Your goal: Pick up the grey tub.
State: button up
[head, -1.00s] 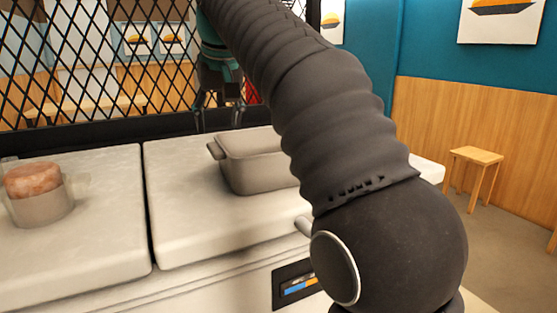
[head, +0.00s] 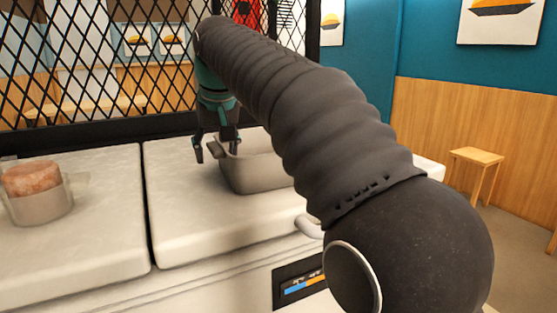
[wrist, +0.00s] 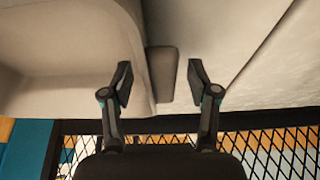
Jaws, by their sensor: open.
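The grey tub (head: 258,176) stands on the white counter top in the head view, its right part hidden behind my arm. A flat handle (head: 218,149) juts from its left end. My gripper (head: 214,149) is open at that handle, fingers pointing down. In the wrist view the tub (wrist: 60,85) fills the upper left. Its handle (wrist: 162,73) lies between the two open fingers of my gripper (wrist: 160,78), with a gap on each side.
A clear container with pinkish contents (head: 36,190) stands on the left counter section. A black mesh screen (head: 90,70) runs along the back of the counter. The counter (head: 195,225) in front of the tub is clear. A wooden stool (head: 476,157) stands at the right.

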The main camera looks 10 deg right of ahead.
grip_shut()
jog(key=shift+r, duration=0.1)
